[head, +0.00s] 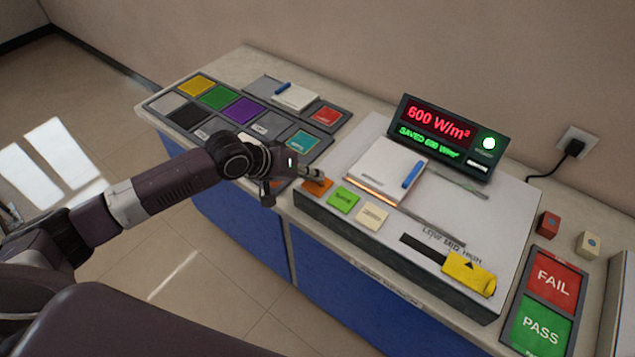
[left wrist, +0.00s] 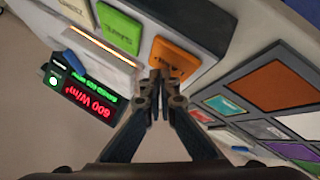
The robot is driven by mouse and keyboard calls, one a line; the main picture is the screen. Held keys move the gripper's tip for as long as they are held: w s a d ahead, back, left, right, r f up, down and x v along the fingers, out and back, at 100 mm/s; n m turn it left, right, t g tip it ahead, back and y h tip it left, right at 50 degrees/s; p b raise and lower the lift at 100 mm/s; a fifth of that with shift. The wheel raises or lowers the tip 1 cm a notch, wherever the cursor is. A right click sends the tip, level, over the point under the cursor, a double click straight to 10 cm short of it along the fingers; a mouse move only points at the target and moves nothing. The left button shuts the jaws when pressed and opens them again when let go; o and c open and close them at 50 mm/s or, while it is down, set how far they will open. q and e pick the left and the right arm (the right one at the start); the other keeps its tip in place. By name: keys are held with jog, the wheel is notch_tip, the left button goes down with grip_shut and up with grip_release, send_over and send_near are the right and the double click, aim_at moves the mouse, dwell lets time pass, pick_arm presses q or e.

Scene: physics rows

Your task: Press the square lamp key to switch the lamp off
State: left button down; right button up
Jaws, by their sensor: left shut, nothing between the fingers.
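Three square keys sit in a row on the left front of the grey console (head: 480,215): an orange key (head: 318,187), a green key (head: 343,200) and a cream key (head: 372,215). I cannot read the orange key's label. My left gripper (head: 318,176) is shut and empty, with its tips at the orange key, partly covering it. In the left wrist view the shut tips (left wrist: 160,76) overlap the near edge of the orange key (left wrist: 176,58); contact cannot be told. An orange glow shows under the white block (head: 385,168). My right gripper is not in view.
A display (head: 450,135) reads 600 W/m² in red and SAVED 600 W/m² in green, beside a lit round light. A yellow slider (head: 468,272) is at the console's front right. Coloured tiles (head: 220,97) lie left; FAIL and PASS pads (head: 541,325) lie right.

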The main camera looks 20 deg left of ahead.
aim_at(315, 184)
pick_arm(q)
jog(key=shift+f, duration=0.5)
dwell(0.4)
jog(key=shift+r+p, duration=0.9)
jog(key=shift+p, duration=0.25)
notch_tip(315, 184, up, 6)
jog(key=p, duration=0.7)
